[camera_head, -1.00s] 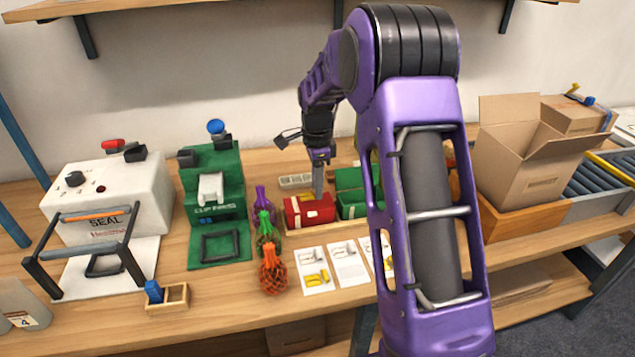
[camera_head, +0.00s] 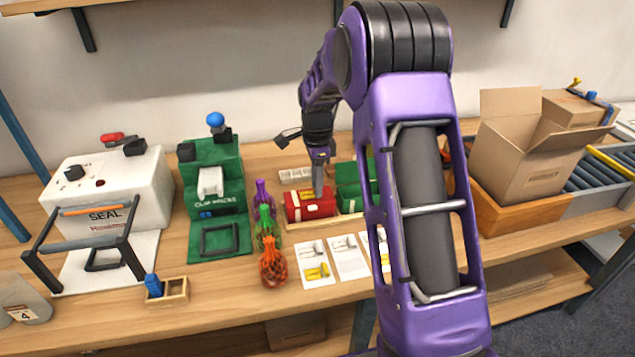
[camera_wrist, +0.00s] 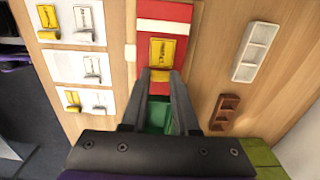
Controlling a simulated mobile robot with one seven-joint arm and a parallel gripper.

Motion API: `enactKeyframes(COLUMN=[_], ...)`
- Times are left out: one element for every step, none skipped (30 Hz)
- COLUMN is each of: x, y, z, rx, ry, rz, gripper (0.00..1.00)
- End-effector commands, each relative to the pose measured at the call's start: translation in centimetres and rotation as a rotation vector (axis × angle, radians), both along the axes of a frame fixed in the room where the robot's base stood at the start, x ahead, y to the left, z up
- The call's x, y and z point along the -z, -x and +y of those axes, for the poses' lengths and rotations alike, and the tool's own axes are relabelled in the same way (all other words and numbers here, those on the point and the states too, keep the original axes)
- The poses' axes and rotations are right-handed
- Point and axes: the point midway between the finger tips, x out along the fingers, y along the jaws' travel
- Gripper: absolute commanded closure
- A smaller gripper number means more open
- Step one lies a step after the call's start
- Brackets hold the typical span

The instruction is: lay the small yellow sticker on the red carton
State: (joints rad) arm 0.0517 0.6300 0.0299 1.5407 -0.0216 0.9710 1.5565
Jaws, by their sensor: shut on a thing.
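The red carton (camera_head: 322,209) stands on the table in a low wooden tray, with a white band across it. It also shows at the top of the wrist view (camera_wrist: 180,13). My gripper (camera_wrist: 161,75) points down over the carton, its fingers close together. They are shut on the near end of the small yellow sticker (camera_wrist: 162,52), which has dark print and lies flat over the carton's red top, clear of the white band. In the head view my gripper (camera_head: 318,192) is at the carton's top. Whether the sticker touches the carton I cannot tell.
A green carton (camera_head: 349,196) stands right beside the red one. White sticker cards (camera_head: 313,261) lie in front, some with yellow stickers. Net bags (camera_head: 272,268) stand to the left, near a green clip machine (camera_head: 218,180). A pale divided tray (camera_wrist: 256,51) lies behind the cartons.

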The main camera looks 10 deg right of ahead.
Motion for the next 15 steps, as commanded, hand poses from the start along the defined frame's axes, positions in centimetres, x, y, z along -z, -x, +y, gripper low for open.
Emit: enactKeyframes(x=[0.01, 0.02, 0.03, 0.03, 0.03, 0.03, 0.03, 0.03, 0.03, 0.03, 0.02, 0.02, 0.02, 0.02, 0.02], y=[0.01, 0.01, 0.01, 0.01, 0.01, 0.01, 0.01, 0.01, 0.01, 0.02, 0.01, 0.01, 0.01, 0.01, 0.02], z=[0.00, -0.01, -0.01, -0.02, -0.02, -0.02, -0.03, -0.03, -0.04, -0.04, -0.04, -0.04, -0.04, -0.05, -0.05], rx=[0.000, 0.000, 0.000, 0.000, 0.000, 0.000, 0.000, 0.000, 0.000, 0.000, 0.000, 0.000, 0.000, 0.000, 0.000], ry=[0.000, 0.000, 0.000, 0.000, 0.000, 0.000, 0.000, 0.000, 0.000, 0.000, 0.000, 0.000, 0.000, 0.000, 0.000], rz=[0.000, 0.000, 0.000, 0.000, 0.000, 0.000, 0.000, 0.000, 0.001, 0.001, 0.001, 0.001, 0.001, 0.001, 0.001], gripper=[1.00, 1.00, 1.00, 1.00, 1.00, 0.65, 0.59, 0.54, 0.47, 0.41, 0.37, 0.37, 0.37, 0.37, 0.37])
